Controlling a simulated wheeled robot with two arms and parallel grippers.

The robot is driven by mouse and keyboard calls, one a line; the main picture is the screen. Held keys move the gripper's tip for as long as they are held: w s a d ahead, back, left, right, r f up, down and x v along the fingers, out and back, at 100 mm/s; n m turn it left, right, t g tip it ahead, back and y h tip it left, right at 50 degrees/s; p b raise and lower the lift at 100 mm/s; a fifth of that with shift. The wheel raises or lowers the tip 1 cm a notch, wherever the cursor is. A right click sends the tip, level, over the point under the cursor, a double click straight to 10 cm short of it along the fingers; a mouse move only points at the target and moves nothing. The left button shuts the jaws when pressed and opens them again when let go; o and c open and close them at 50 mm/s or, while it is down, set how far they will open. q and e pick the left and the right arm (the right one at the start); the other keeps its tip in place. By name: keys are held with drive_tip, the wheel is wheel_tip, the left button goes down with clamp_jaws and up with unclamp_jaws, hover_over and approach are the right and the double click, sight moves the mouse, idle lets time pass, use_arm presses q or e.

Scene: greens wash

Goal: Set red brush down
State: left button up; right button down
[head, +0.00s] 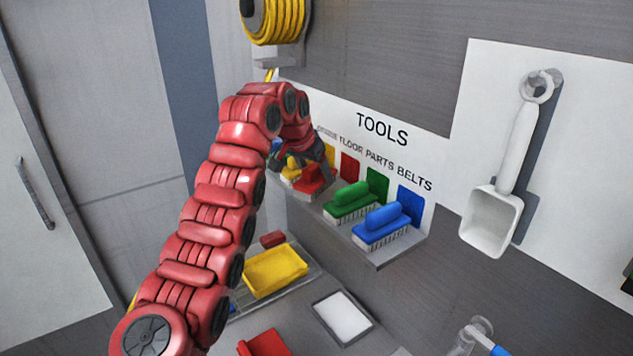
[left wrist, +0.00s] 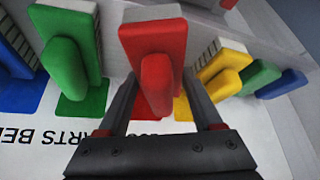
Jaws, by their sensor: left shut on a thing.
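The red brush (head: 312,180) is at the tool shelf (head: 385,259), between the yellow brush (head: 290,169) and the green brush (head: 352,200). My left gripper (head: 318,160) reaches it from above and behind, partly hiding it. In the left wrist view, the gripper (left wrist: 160,100) is shut on the handle of the red brush (left wrist: 140,38). The brush lines up with the red patch (head: 350,167) on the wall panel. I cannot tell if its bristles touch the shelf. My right gripper is not in view.
A blue brush (head: 382,224) stands at the shelf's near end. A white scoop (head: 494,215) hangs at the right. Below are a yellow tray (head: 275,271), a white-filled tray (head: 342,316) and a red object (head: 264,344). Neighbouring brushes leave narrow gaps beside the gripper.

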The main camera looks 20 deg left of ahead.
use_arm(q)
drive_tip(key=shift+a+f+p, duration=0.1)
drive_tip(key=shift+f+p, duration=0.2)
drive_tip(key=shift+f, duration=0.65)
drive_tip(key=shift+w+f, duration=0.1)
drive_tip(key=shift+f, duration=0.25)
drive_tip(key=shift+f, duration=0.1)
drive_tip(key=o, duration=1)
